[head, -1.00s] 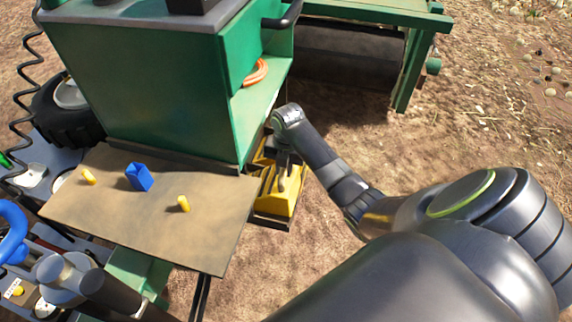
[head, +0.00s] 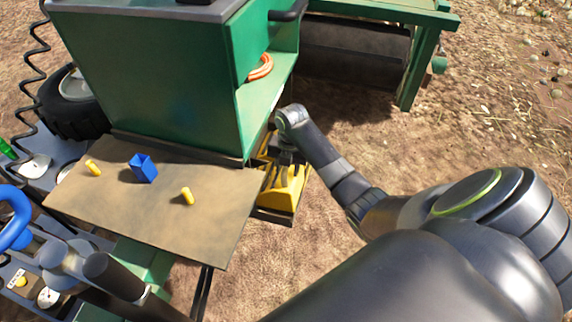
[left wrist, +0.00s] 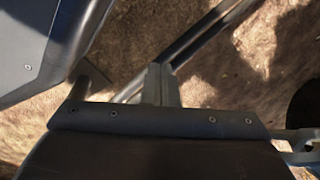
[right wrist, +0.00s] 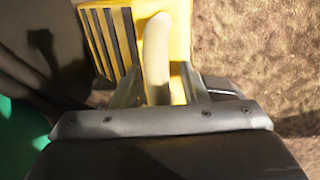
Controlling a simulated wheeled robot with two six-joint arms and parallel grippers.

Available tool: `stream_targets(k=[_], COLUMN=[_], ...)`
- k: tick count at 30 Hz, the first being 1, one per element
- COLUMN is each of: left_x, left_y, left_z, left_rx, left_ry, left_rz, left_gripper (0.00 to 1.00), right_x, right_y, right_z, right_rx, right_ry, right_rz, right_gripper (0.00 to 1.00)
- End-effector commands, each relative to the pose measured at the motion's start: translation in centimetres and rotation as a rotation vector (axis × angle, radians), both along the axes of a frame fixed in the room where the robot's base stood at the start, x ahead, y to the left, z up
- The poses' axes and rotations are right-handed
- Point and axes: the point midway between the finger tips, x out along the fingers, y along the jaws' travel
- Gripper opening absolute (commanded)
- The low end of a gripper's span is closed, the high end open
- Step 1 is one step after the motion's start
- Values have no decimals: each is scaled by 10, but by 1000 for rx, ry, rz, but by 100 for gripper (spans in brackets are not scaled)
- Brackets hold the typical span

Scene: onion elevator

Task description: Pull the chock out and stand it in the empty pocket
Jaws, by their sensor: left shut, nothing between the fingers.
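The yellow chock (head: 290,187) sits low beside the green machine, just past the right end of the brown board. In the right wrist view, its pale yellow curved, handle-like part (right wrist: 157,50) rises between the fingers of my right gripper (right wrist: 158,88). The fingers are apart, one on each side of it; I cannot tell whether either touches. In the head view my right gripper (head: 287,158) is over the chock, its tips partly hidden. I cannot make out the empty pocket clearly.
A brown board (head: 140,215) carries a blue open-topped holder (head: 143,168) and two yellow pegs, one being the right peg (head: 188,196). The green cabinet (head: 150,90) rises behind it. Dry ground right of the chock is clear up to my right arm.

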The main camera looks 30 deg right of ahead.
Motion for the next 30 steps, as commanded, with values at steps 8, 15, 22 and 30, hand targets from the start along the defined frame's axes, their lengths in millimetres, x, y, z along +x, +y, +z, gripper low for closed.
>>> stream_targets(k=[8, 15, 22, 30], left_x=[0, -15, -21, -33], left_y=[0, 6, 6, 3], left_z=[0, -6, -1, 16], left_rx=[0, 12, 11, 7], left_ry=[-3, 3, 0, -2], left_rz=[0, -13, -15, -18], left_gripper=[0, 0, 0, 0], right_x=[-7, -5, -7, -10], right_y=[-5, -5, -4, -3], right_z=[-4, 36, 96, 152], right_rx=[-7, -8, -7, -4], right_ry=[19, 7, -1, -1], right_rz=[-8, -6, -3, -2], right_gripper=[44, 44, 44, 44])
